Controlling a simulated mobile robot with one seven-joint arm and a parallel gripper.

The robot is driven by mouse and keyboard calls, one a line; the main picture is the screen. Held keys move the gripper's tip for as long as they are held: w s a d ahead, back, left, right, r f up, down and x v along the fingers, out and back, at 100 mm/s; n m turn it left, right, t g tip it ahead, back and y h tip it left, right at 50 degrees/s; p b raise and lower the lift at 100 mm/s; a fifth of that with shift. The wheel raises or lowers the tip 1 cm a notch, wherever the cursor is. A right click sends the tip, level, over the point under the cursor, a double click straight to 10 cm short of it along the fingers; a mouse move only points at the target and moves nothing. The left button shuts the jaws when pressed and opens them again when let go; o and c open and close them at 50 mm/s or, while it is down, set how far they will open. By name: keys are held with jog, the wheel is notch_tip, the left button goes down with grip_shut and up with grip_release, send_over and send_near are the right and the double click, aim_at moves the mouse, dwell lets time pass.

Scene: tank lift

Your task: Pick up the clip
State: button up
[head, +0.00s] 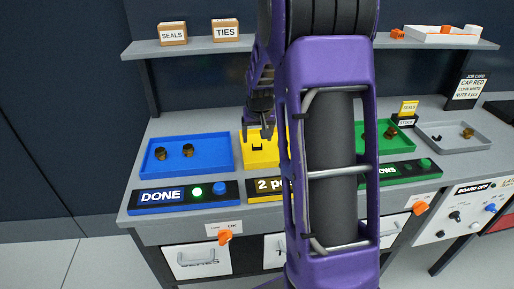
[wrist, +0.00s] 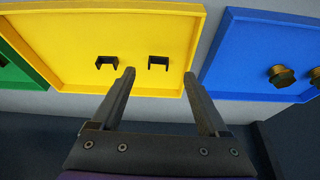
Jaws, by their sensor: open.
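Two small black clips lie apart in the yellow tray. In the wrist view the left clip (wrist: 107,62) is just left of my left fingertip, and the right clip (wrist: 158,63) lies between the lines of the two fingers, beyond the tips. My gripper (wrist: 160,74) is open and empty, its fingers over the near edge of the yellow tray (wrist: 60,20). In the head view my gripper (head: 262,115) hangs above the yellow tray (head: 262,158), and my arm hides the tray's right part. One clip (head: 256,147) shows there below the fingers.
A blue tray (head: 215,140) with brass fittings stands left of the yellow tray, with a DONE panel (head: 175,195) in front. A green tray (head: 395,150) and a grey tray (head: 430,129) lie to the right. A shelf (head: 205,45) with boxes runs above the bench.

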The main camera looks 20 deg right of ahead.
aim_at(257, 145)
jog(key=shift+w+d+r+x, duration=0.1)
jog(key=shift+w+x, duration=0.05)
jog(key=shift+x, duration=0.8)
jog(key=shift+w+d+r+x, duration=0.1)
jog(key=shift+w+x, duration=0.05)
jog(key=shift+x, duration=0.8)
jog(key=shift+w+d+x, duration=0.1)
jog(key=shift+w+x, duration=0.05)
jog(key=shift+x, duration=0.75)
grip_shut()
